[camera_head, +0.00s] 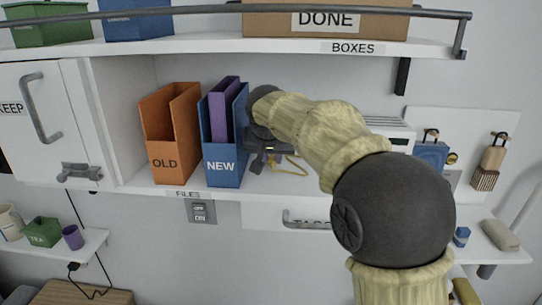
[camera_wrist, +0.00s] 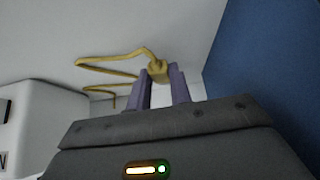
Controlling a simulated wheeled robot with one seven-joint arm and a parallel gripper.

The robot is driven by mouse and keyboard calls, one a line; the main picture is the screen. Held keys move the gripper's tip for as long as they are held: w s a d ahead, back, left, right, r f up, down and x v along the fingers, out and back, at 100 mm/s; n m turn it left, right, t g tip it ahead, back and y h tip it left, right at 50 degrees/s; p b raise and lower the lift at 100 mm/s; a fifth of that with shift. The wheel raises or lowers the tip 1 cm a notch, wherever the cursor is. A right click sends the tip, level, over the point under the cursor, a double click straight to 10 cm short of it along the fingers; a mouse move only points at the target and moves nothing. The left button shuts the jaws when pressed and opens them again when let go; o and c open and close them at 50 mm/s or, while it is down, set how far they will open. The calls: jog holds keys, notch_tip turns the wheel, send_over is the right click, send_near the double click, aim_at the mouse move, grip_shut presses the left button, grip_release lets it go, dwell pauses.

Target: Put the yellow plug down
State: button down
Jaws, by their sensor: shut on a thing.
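In the wrist view, the yellow plug (camera_wrist: 158,71) is between the tips of the two purple fingers of my gripper (camera_wrist: 160,80), which is shut on it. Its yellow cord (camera_wrist: 105,64) trails off to the left in bends. In the head view, my gripper (camera_head: 262,160) is in the shelf bay just right of the blue NEW file holder (camera_head: 223,178). The cord shows in the head view (camera_head: 291,170) beside the gripper, over the shelf. The plug is hard to make out there. I cannot tell whether the plug touches the shelf.
An orange OLD file holder (camera_head: 164,172) stands left of the blue one, which holds a purple file (camera_head: 218,112). A white device (camera_head: 399,130) stands to the right, partly behind my arm. The shelf front edge (camera_head: 130,190) runs below. Boxes fill the upper shelf.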

jog(key=shift+f+b, duration=0.35)
jog(key=shift+f, duration=0.15)
jog(key=c, duration=1.3)
grip_release()
jog(key=shift+r, duration=0.1)
jog(key=shift+r+p, duration=0.55)
jog(key=b+v, duration=0.2)
jog(key=v, duration=1)
jog(key=shift+w, duration=0.1)
